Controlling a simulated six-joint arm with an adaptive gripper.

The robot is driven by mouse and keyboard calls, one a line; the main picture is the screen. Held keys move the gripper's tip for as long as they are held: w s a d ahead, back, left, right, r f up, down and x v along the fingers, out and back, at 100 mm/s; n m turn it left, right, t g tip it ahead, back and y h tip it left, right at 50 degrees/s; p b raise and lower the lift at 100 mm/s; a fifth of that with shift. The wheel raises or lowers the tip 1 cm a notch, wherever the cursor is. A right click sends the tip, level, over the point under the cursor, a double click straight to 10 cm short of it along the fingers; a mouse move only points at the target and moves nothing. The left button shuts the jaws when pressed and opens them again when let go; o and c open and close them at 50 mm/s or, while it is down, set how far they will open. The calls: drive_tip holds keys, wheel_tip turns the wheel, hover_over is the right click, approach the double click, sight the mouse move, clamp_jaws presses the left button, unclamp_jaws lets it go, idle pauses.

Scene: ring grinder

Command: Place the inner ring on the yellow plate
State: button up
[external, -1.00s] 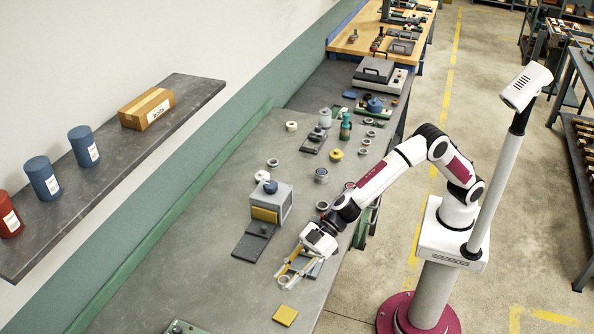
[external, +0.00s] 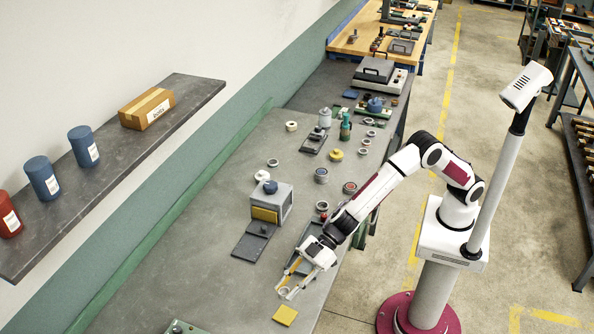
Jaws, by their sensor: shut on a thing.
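My gripper (external: 289,289) is shut on a small light-grey ring, the inner ring (external: 283,291), at its fingertips. It is at the front of the grey bench, low over the surface. I cannot tell whether the ring touches the bench. The yellow plate (external: 285,316) lies flat on the bench near its right edge, just below the ring in the picture and apart from it. No object shows on the plate.
A grey box with a yellow front (external: 272,203) stands behind my gripper, with a dark flat plate (external: 252,243) before it. Several rings and pots lie farther back on the bench (external: 190,270). The bench left of the gripper is clear.

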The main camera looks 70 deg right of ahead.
hover_over(289, 312)
drive_tip(key=shift+f, duration=3.1)
drive_tip(key=shift+f, duration=0.1)
drive_tip(key=shift+f, duration=1.75)
drive_tip(key=shift+f, duration=0.1)
drive_tip(key=o, duration=1.1)
